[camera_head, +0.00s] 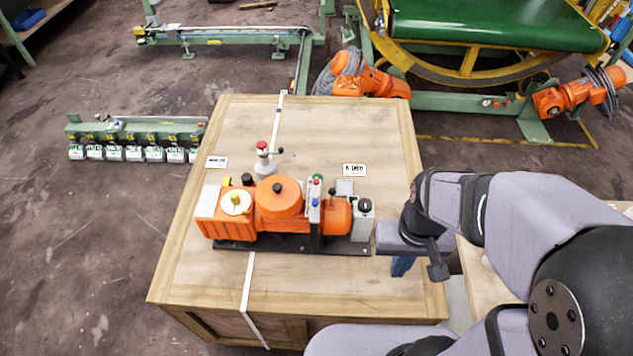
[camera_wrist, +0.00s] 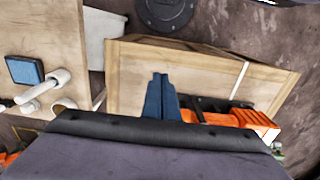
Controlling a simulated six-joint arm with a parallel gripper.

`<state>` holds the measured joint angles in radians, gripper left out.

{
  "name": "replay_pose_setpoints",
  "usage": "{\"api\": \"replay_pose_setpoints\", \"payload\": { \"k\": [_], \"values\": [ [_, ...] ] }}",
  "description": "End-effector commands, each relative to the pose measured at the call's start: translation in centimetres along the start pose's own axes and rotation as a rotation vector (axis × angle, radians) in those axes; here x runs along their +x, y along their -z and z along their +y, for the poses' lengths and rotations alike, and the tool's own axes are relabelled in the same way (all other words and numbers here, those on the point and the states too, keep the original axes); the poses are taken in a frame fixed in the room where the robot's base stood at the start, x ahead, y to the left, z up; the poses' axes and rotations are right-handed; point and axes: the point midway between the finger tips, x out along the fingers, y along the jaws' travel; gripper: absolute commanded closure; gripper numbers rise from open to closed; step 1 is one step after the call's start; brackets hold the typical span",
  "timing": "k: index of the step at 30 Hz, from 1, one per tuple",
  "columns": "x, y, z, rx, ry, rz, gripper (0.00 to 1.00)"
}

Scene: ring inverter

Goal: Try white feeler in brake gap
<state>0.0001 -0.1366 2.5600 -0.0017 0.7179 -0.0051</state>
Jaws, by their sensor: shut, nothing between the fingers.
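An orange motor unit (camera_head: 280,205) on a black base plate stands on a wooden crate (camera_head: 330,285). It carries a white disc (camera_head: 236,203) with a yellow knob and an upright grey panel with coloured buttons (camera_head: 314,205). A grey box with a black knob (camera_head: 363,220) is at its right end. I cannot make out a white feeler or the brake gap for certain. My gripper (camera_head: 403,266) is shut and empty, right of the unit by the crate's right edge. In the wrist view its blue fingers (camera_wrist: 161,98) are together, and part of the orange unit (camera_wrist: 232,117) shows to their right.
A small grey stand with a red knob (camera_head: 263,160) and two white label cards (camera_head: 354,170) are behind the unit. A white strap (camera_head: 247,300) crosses the crate. In the wrist view, a wooden surface (camera_wrist: 45,25) at left holds a blue-topped block (camera_wrist: 25,70) and white pipe pieces (camera_wrist: 43,92).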

Motion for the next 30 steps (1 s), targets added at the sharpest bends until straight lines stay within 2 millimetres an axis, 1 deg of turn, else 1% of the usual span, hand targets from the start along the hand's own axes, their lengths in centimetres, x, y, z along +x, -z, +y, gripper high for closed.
{"api": "replay_pose_setpoints", "payload": {
  "k": [21, 22, 23, 24, 25, 28, 30],
  "values": [
    [0.0, 0.0, 0.0, 0.0, 0.0, 0.0, 1.0],
    [0.0, 0.0, 0.0, 0.0, 0.0, 0.0, 0.98],
    [0.0, 0.0, 0.0, 0.0, 0.0, 0.0, 0.9],
    [0.0, 0.1, 0.0, 0.0, 0.0, 0.0, 0.81],
    [0.0, 0.2, -0.1, 0.0, 0.0, 0.0, 0.78],
    [0.0, 1.0, -0.2, -0.001, 0.0, -0.001, 0.78],
    [-0.1, 2.1, -0.6, -0.002, 0.0, -0.001, 0.78]
  ]
}}
